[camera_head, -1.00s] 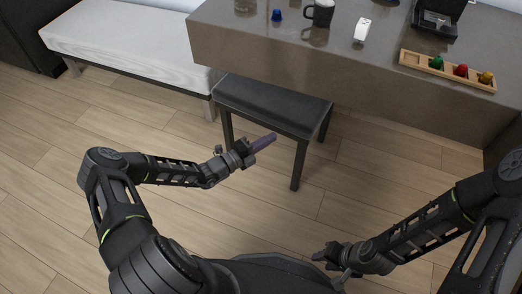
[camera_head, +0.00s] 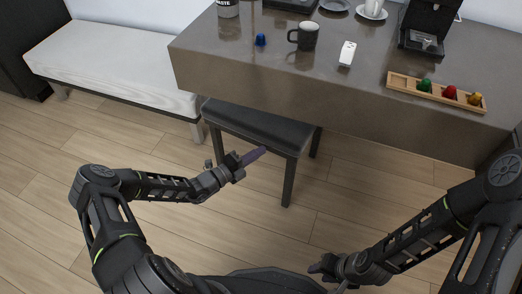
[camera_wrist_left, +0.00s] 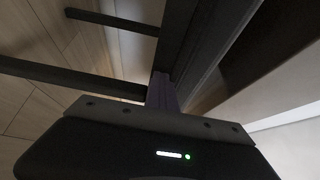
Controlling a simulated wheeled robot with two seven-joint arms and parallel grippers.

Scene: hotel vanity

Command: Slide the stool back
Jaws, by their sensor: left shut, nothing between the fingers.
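The stool (camera_head: 258,126) has a dark padded seat and dark legs. It stands partly under the front of the grey vanity counter (camera_head: 300,92), with its near part sticking out. My left gripper (camera_head: 252,156) is shut and empty, its purple fingers pointing at the stool's near side just below the seat edge. Whether they touch the stool I cannot tell. The left wrist view shows the shut fingers (camera_wrist_left: 162,92) close to the dark frame bars of the stool (camera_wrist_left: 175,40). My right gripper (camera_head: 318,267) is low at the bottom, away from the stool; its finger gap is too small to read.
A white cushioned bench (camera_head: 110,65) stands left of the stool. On the counter are a dark mug (camera_head: 304,37), a white remote-like object (camera_head: 347,53), a blue capsule (camera_head: 260,39), a wooden tray (camera_head: 400,86) with coloured capsules, and a coffee machine (camera_head: 428,30). Floor right of the stool is clear.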

